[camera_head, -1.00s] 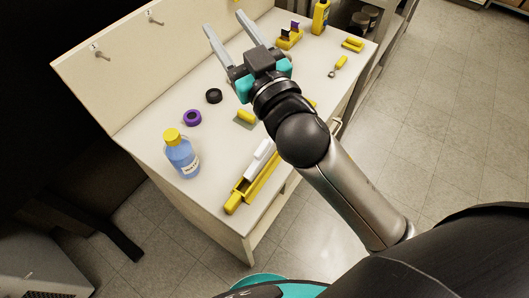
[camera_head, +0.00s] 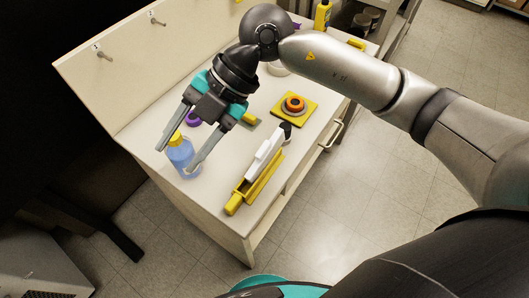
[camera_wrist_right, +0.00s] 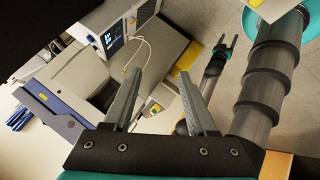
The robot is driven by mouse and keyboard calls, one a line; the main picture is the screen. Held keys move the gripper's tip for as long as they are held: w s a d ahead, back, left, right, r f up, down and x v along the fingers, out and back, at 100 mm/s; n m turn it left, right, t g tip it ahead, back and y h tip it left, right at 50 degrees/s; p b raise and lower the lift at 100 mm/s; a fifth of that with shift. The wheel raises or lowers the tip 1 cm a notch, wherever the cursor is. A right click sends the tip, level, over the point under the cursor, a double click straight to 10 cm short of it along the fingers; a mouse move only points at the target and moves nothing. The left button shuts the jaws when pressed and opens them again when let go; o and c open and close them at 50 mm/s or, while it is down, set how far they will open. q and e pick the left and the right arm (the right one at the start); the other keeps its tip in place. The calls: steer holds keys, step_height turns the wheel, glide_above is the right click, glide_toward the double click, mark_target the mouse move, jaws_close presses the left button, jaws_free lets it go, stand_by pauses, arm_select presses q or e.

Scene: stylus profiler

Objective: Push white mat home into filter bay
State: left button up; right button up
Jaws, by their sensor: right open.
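The white mat (camera_head: 265,152) is a long white block at the far part of the yellow filter bay (camera_head: 241,194). The bay lies near the bench's front edge. The mat's far end sticks out past the bay, and the bay's near part shows no white. My right gripper (camera_head: 175,160) is open and empty, left of the bay, with its fingers over the blue bottle. Its open fingers also show in the right wrist view (camera_wrist_right: 160,74). A small teal-and-black gripper in that view, seemingly my left one (camera_wrist_right: 227,42), is too small to judge.
The blue bottle (camera_head: 182,153) with a yellow cap stands under my right fingers. A drawer handle (camera_head: 331,134) juts from the bench's front.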

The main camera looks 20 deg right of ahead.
steer(key=w+d+f+m+t+h, duration=0.1)
steer(key=w+d+h, duration=0.1)
steer(key=d, duration=0.2)
steer(key=w+d+f+m+h, duration=0.1)
steer(key=w+d+f+h, duration=0.1)
steer(key=d+h, duration=0.15)
steer(key=m+t+h, duration=0.1)
steer(key=m+h, duration=0.1)
steer(key=h, duration=0.2)
glide_above(266, 143)
steer(key=shift+y, duration=0.25)
steer(key=f, duration=0.6)
steer(key=f+b, duration=0.1)
steer(key=f, duration=0.2)
steer(key=shift+s+d, duration=0.2)
steer(key=shift+s, duration=0.05)
steer(key=shift+w+a+f+b, duration=0.1)
steer(key=shift+f+b, duration=0.1)
steer(key=shift+f, duration=1.3)
steer(key=shift+w+a+f+b, duration=0.1)
steer(key=shift+f+b, duration=0.05)
steer(key=shift+f, duration=1.3)
jaws_close()
